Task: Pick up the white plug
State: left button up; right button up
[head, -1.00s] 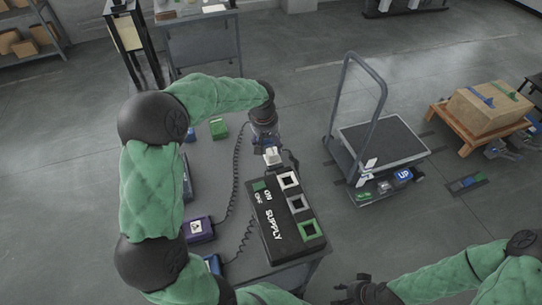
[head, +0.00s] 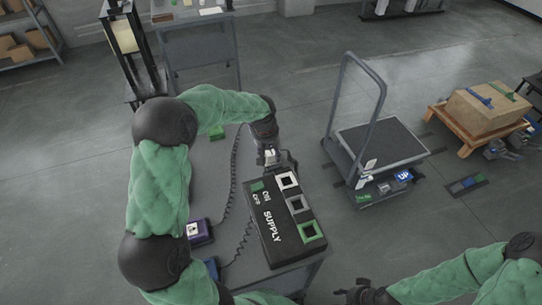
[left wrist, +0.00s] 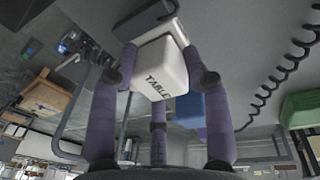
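The white plug (head: 270,157) is at the far end of the black SUPPLY box (head: 262,236), just beyond its white-framed socket. In the left wrist view the white plug (left wrist: 161,68) carries the word TABLE, with a dark grey part behind it. My left gripper (head: 268,146) is over the plug. Its purple fingers (left wrist: 160,62) lie along both sides of the plug and appear closed on it. Whether the plug still rests on something is unclear. My right gripper (head: 352,293) is low in the head view, away from the plug; its finger opening is unclear.
The SUPPLY box has white, grey and green sockets in a row. A purple plug block (head: 198,232) and a blue one (head: 212,265) sit left of it on the grey table (head: 205,170). A cart (head: 380,140) stands on the floor at right.

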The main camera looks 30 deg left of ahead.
pick_arm(q)
jog(key=shift+c, duration=1.3)
jog(key=shift+r, duration=0.45)
jog(key=r, duration=0.1)
jog(key=r+p, duration=0.1)
jog(key=r, duration=0.1)
jog(key=shift+s+a+r, duration=0.1)
jog(key=shift+s+a, duration=0.1)
jog(key=shift+s, duration=0.05)
jog(key=s+a+r+p, duration=0.1)
jog(key=s+a+r, duration=0.1)
jog(key=s+r, duration=0.1)
jog(key=s+a+r+p, duration=0.2)
jog(key=s+a+r, duration=0.1)
jog(key=s, duration=0.1)
jog(key=s+a+r+p, duration=0.1)
jog(key=s+a+r, duration=0.1)
jog(key=s+r, duration=0.1)
jog(key=shift+s+a, duration=0.3)
jog(key=shift+s, duration=0.25)
jog(key=shift+p, duration=0.35)
